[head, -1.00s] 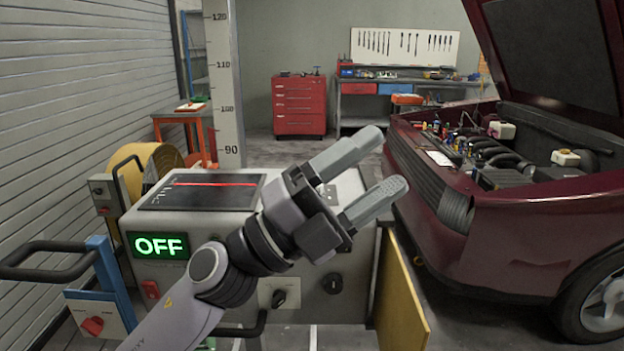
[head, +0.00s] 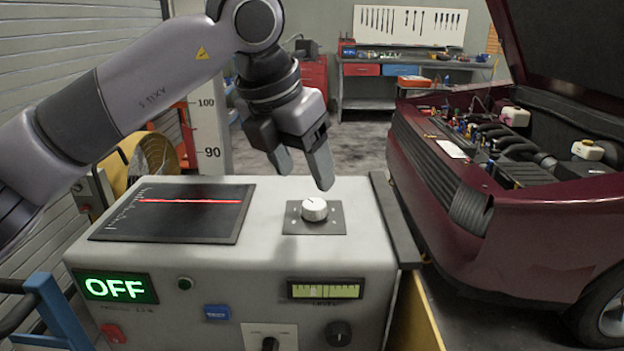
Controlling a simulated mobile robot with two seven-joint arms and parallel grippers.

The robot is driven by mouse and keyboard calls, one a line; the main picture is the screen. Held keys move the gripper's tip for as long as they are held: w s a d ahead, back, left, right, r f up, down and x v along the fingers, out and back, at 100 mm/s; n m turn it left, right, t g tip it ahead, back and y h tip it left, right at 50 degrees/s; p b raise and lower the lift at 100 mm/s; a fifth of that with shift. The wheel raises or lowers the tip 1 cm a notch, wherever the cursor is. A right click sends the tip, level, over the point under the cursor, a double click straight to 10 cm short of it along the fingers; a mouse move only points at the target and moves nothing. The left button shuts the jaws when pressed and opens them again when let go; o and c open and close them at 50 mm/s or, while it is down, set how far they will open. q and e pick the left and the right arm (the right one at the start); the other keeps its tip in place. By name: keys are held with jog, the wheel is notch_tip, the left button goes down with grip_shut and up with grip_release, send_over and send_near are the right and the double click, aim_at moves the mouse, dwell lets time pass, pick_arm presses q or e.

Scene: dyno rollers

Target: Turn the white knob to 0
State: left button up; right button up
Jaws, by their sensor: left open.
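The white knob (head: 314,209) stands on a dark square plate (head: 314,226) on the top of the grey machine (head: 262,222). Its pointer setting is too small to read. My left gripper (head: 302,178) is open and empty, pointing down just above and behind the knob, apart from it as far as I can tell. One finger hangs close over the knob's back side, the other is further left. My right gripper is not in view.
A dark panel with a red line (head: 172,212) lies left of the knob. The machine's front has a green OFF display (head: 114,288), a level gauge (head: 324,290) and a black knob (head: 339,333). A dark red car (head: 490,190) with its hood up stands to the right.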

aim_at(314, 203)
pick_arm(q)
jog(key=shift+w+a, duration=0.1)
jog(key=shift+w, duration=0.15)
jog(key=shift+p+x, duration=0.6)
jog(key=shift+x, duration=2.8)
jog(key=shift+s+f, duration=0.1)
jog(key=shift+s, duration=0.1)
jog(key=c, duration=1)
